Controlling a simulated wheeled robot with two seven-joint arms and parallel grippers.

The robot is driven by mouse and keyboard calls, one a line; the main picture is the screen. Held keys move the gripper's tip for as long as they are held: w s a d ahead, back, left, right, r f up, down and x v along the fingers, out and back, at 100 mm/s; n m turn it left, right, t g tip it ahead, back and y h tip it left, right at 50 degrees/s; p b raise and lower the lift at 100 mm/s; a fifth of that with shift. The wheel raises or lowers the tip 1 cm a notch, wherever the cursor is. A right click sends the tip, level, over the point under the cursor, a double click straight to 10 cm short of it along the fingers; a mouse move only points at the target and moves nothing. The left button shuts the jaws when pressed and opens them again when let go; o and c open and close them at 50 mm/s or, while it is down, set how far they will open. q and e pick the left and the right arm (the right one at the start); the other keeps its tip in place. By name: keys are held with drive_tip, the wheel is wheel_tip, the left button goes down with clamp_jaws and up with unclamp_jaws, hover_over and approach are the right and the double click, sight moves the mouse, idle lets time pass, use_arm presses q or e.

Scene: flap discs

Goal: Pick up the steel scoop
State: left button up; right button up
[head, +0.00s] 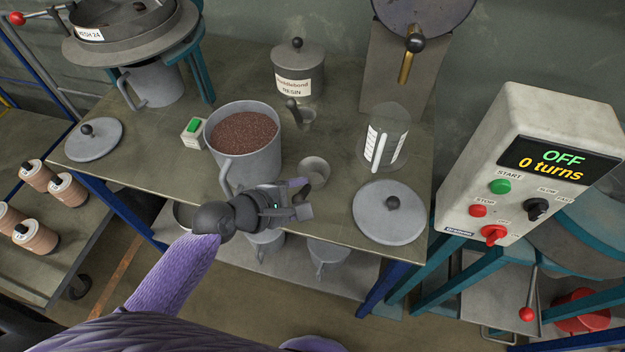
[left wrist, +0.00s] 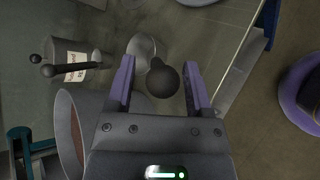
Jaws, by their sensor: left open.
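The steel scoop (head: 313,172) is a small grey cup on the bench, just beyond my left gripper (head: 303,197). In the left wrist view, the scoop's cup (left wrist: 142,46) shows beyond the fingers. A dark rounded knob (left wrist: 162,80), apparently its handle end, lies between the two purple fingers of my left gripper (left wrist: 160,66). The jaws are open, with a gap on both sides of the knob. The handle is hidden by the gripper in the head view. A second small cup with a dark handle (head: 293,107) stands farther back. My right gripper is not in view.
A large pot of brown grains (head: 245,158) stands close left of the gripper. A lid with a knob (head: 388,214) lies to the right, near the front edge. A clear jug (head: 386,138) and the resin canister (head: 298,70) stand behind. Pots sit on the shelf below.

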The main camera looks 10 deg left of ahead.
use_arm(q)
drive_tip(key=shift+w+d+f, duration=0.2)
drive_tip(key=shift+w+f, duration=0.05)
drive_tip(key=shift+w, duration=0.05)
clamp_jaws()
drive_tip(key=shift+r, duration=0.1)
